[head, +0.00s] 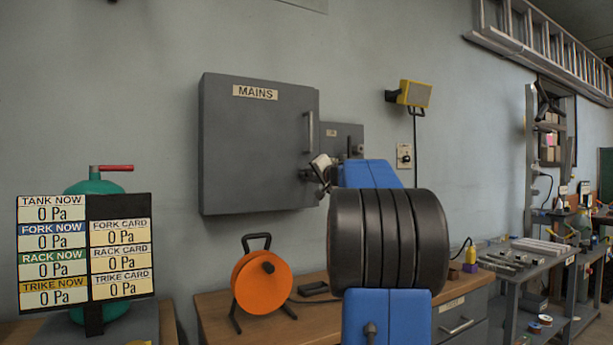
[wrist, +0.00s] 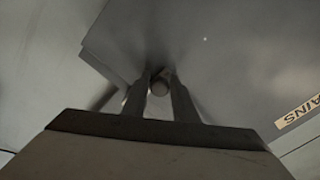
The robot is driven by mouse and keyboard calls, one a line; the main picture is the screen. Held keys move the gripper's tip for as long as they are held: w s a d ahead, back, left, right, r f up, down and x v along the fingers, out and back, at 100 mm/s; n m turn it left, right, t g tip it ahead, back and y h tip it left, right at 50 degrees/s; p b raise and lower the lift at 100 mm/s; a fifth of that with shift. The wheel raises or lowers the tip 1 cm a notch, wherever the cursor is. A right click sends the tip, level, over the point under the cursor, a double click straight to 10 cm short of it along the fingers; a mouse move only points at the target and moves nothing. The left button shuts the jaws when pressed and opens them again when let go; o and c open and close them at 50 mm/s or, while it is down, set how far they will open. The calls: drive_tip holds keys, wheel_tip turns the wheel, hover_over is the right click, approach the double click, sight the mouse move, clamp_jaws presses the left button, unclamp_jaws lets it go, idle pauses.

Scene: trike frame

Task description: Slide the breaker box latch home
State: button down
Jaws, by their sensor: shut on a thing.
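The grey breaker box (head: 258,150) hangs on the wall, with a MAINS label and a vertical door handle (head: 308,132). Its door looks shut against the box from here. My gripper (head: 318,172) is at the right edge of the box, below the handle. In the wrist view my gripper (wrist: 158,92) has its two fingers on either side of a small round latch knob (wrist: 159,86), shut on it. The rest of the latch is hidden by my gripper and arm in the head view, so how far it is slid cannot be told.
A smaller grey panel (head: 342,138) sits just right of the box. A yellow lamp (head: 415,94) and a wall socket (head: 404,156) are farther right. An orange cable reel (head: 262,283) stands on the bench (head: 215,310) below. A pressure board (head: 85,250) stands at the left.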

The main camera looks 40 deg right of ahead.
drive_tip(key=c, duration=1.5)
unclamp_jaws()
drive_tip(key=shift+s+d, duration=0.1)
drive_tip(key=shift+d, duration=0.15)
drive_tip(key=shift+c, duration=0.2)
drive_tip(key=v, duration=1.7)
drive_tip(key=shift+s+a, duration=0.2)
drive_tip(key=shift+a, duration=0.05)
